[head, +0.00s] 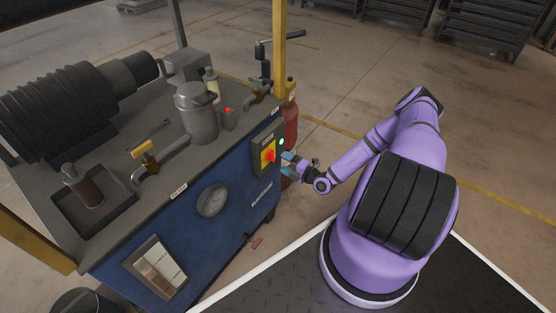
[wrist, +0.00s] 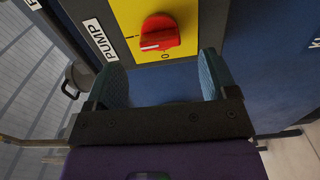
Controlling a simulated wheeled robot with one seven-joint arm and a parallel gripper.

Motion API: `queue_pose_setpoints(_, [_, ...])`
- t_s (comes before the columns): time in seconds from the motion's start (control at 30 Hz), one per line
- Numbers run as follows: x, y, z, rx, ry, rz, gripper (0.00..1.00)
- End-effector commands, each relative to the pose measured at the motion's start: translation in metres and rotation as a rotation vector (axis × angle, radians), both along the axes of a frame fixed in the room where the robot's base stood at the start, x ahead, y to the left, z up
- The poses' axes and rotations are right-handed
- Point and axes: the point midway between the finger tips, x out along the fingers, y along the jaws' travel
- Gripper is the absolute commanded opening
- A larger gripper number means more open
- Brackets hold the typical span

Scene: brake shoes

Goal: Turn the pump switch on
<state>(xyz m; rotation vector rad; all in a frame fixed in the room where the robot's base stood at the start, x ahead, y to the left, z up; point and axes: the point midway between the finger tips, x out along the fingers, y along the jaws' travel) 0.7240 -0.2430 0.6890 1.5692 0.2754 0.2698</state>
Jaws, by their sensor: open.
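The pump switch is a red rotary knob (wrist: 160,33) on a yellow plate (wrist: 124,18), with a white "PUMP" label (wrist: 99,39) beside it in the wrist view. A "0" mark shows on the plate near the knob. The knob's pale pointer line lies to one side of the "0", toward the label. In the head view the knob (head: 270,157) is on the right end of the blue machine's front. My gripper (wrist: 162,75) is open and empty, its two blue-green fingertips just short of the knob, one on either side. It also shows in the head view (head: 287,160), close to the panel.
The blue machine (head: 180,235) has a round gauge (head: 212,199) and a framed sheet (head: 155,267) on its front. A grey can (head: 197,115) and brass valves stand on top. A yellow post (head: 279,50) and a red cylinder (head: 290,130) are beside the panel.

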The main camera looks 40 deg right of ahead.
Motion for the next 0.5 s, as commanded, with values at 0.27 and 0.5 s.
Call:
queue_pose_setpoints(0.27, [-0.039,-0.015,0.0,-0.001,0.0,-0.001,0.79])
queue_pose_setpoints(0.5, [-0.049,-0.018,0.0,-0.001,0.0,0.0,0.79])
